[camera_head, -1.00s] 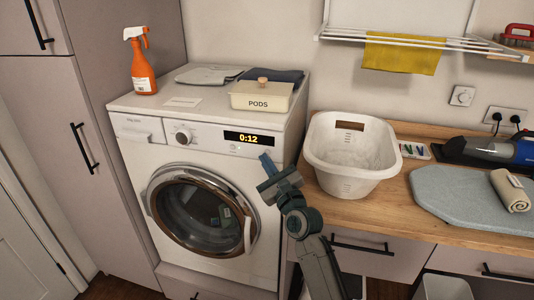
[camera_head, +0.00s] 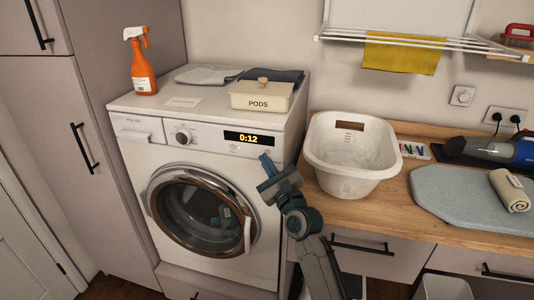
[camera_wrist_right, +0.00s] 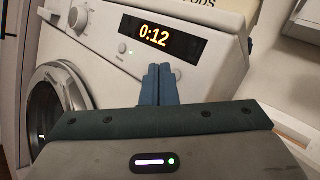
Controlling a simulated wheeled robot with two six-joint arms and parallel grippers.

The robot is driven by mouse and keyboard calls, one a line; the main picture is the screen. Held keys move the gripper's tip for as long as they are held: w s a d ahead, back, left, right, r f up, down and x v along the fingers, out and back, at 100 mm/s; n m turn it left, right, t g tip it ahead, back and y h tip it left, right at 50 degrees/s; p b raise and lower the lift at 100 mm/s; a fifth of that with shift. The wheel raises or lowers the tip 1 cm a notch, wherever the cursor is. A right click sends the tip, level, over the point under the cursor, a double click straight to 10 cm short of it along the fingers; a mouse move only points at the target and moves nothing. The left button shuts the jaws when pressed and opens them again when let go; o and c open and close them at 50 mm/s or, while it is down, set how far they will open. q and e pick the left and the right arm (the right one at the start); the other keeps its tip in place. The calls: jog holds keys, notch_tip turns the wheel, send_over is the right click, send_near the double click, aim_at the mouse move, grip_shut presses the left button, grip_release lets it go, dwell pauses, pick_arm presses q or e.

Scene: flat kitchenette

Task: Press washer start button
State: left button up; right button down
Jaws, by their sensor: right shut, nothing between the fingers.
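The white washer (camera_head: 130,150) stands left of centre in the head view with its round door closed. Its display (camera_head: 245,138) reads 0:12 in amber, and it also shows large in the right wrist view (camera_wrist_right: 155,33). In the wrist view a small round button with a green light (camera_wrist_right: 122,48) sits below the display, left of my fingers. A dial (camera_wrist_right: 78,17) is further left. My right gripper (camera_head: 265,160) is shut and empty, just below and right of the display; its fingertips (camera_wrist_right: 158,70) are close to the panel, contact unclear. My left gripper is out of view.
A PODS box (camera_head: 262,97), folded cloths (camera_head: 208,75) and an orange spray bottle (camera_head: 143,68) stand on the washer. A white laundry basket (camera_head: 350,155) sits on the wooden counter, right of my right arm. A grey ironing pad (camera_head: 455,195) lies further right.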

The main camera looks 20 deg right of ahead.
jog(key=shift+w+d, duration=0.1)
jog(key=shift+w, duration=0.05)
dwell(0.3)
jog(key=shift+w+d, duration=0.2)
jog(key=shift+w, duration=0.05)
